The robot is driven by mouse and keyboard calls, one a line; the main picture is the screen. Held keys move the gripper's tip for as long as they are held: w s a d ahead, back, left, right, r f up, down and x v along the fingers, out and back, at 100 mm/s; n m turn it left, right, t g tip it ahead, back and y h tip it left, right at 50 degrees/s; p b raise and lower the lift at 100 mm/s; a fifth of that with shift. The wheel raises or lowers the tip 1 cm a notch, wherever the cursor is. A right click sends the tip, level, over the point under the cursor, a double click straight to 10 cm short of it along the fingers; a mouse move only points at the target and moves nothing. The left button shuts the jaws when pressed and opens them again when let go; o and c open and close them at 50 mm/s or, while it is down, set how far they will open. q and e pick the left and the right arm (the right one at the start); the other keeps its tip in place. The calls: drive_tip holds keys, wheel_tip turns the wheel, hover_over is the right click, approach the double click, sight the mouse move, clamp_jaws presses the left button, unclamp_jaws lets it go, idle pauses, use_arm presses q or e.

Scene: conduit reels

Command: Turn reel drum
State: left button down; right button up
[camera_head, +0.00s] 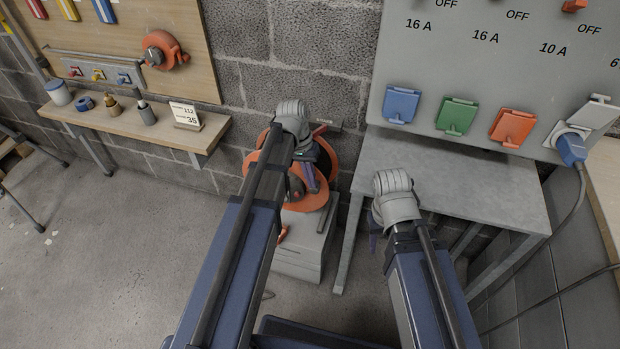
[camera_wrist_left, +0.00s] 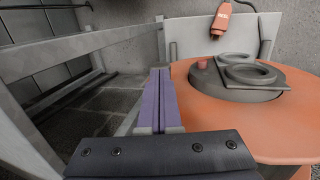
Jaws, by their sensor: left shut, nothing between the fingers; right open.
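The orange reel drum (camera_head: 258,172) stands on a grey pedestal (camera_head: 303,248) against the block wall, partly hidden behind my left arm. My left gripper (camera_head: 310,176) is in front of the drum, its purple fingers shut and empty. In the left wrist view the shut fingers (camera_wrist_left: 160,85) lie beside the edge of the orange flange (camera_wrist_left: 245,125). I cannot tell whether they touch it. A dark hub with rings (camera_wrist_left: 240,80) and a small red knob (camera_wrist_left: 203,63) sits on the flange. My right gripper (camera_head: 375,237) is open, mostly hidden by its wrist, in front of the grey table.
A grey metal table (camera_head: 465,190) stands right of the reel, under a panel with blue, green and orange socket covers (camera_head: 455,115). A blue plug (camera_head: 571,148) with a cable is at far right. A wooden shelf (camera_head: 150,135) with small items is at left.

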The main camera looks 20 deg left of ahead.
use_arm(q)
drive_tip(key=shift+d+f+y+b, duration=0.35)
drive_tip(key=shift+d+f+y, duration=0.1)
drive_tip(key=shift+f, duration=0.15)
drive_tip(key=d+f+y+b, duration=0.3)
drive_tip(key=f+b, duration=0.6)
drive_tip(key=shift+r, duration=0.1)
idle(0.3)
drive_tip(key=s+d+r+t+y+p, duration=0.1)
drive_tip(key=s+d+r+t+p, duration=0.15)
drive_tip(key=r+p, duration=0.7)
drive_tip(key=s+d+r+t+p, duration=0.1)
drive_tip(key=s+r+t+p, duration=0.15)
drive_tip(key=r+p, duration=0.7)
drive_tip(key=w+a+f+b, duration=0.2)
drive_tip(key=f+b, duration=0.7)
drive_tip(key=w+a+f+g+b, duration=0.1)
drive_tip(key=w+a+f+b, duration=0.1)
drive_tip(key=f+b, duration=0.7)
drive_tip(key=shift+w+f+n+b, duration=0.4)
drive_tip(key=shift+w+b, duration=0.25)
drive_tip(key=shift+b, duration=0.15)
